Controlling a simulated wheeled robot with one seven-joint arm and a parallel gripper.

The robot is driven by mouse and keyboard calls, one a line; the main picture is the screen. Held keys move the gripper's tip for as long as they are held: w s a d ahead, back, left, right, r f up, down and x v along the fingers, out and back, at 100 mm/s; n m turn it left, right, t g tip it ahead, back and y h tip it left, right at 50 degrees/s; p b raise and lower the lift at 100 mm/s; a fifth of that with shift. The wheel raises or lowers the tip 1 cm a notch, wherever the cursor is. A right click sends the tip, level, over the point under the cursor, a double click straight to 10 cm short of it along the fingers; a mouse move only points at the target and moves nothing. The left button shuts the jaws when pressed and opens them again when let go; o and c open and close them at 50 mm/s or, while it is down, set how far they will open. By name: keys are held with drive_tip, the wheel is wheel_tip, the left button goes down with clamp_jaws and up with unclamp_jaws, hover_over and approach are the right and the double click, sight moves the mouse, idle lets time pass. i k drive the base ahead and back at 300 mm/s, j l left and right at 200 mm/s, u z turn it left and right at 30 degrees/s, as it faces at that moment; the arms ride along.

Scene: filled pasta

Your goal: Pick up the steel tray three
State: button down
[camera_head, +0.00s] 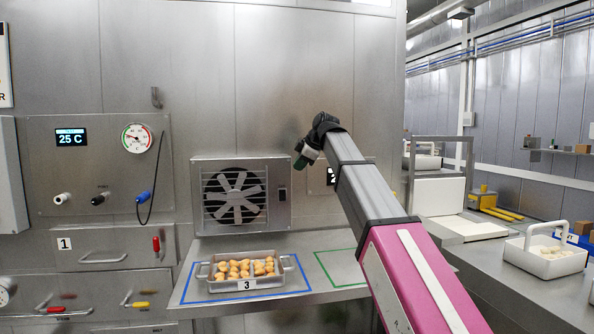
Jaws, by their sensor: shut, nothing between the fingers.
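The steel tray three (246,284) sits on a metal shelf inside a blue outline, below the fan. It is a shallow tray with side handles and a "3" label on its front, and it holds several pieces of filled pasta. My gripper (300,163) is up in front of the wall, to the right of the fan and well above the tray, apart from it. The gripper is small and dark in this view. It is shut and holds nothing.
A green outline (318,254) marks an empty-looking area right of the tray, partly hidden by my arm. A fan unit (240,196) stands behind the tray. Drawers and handles (102,258) are at left. A white basket (545,257) stands on the right counter.

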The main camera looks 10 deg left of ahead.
sight(254, 270)
drive_tip(key=k, duration=1)
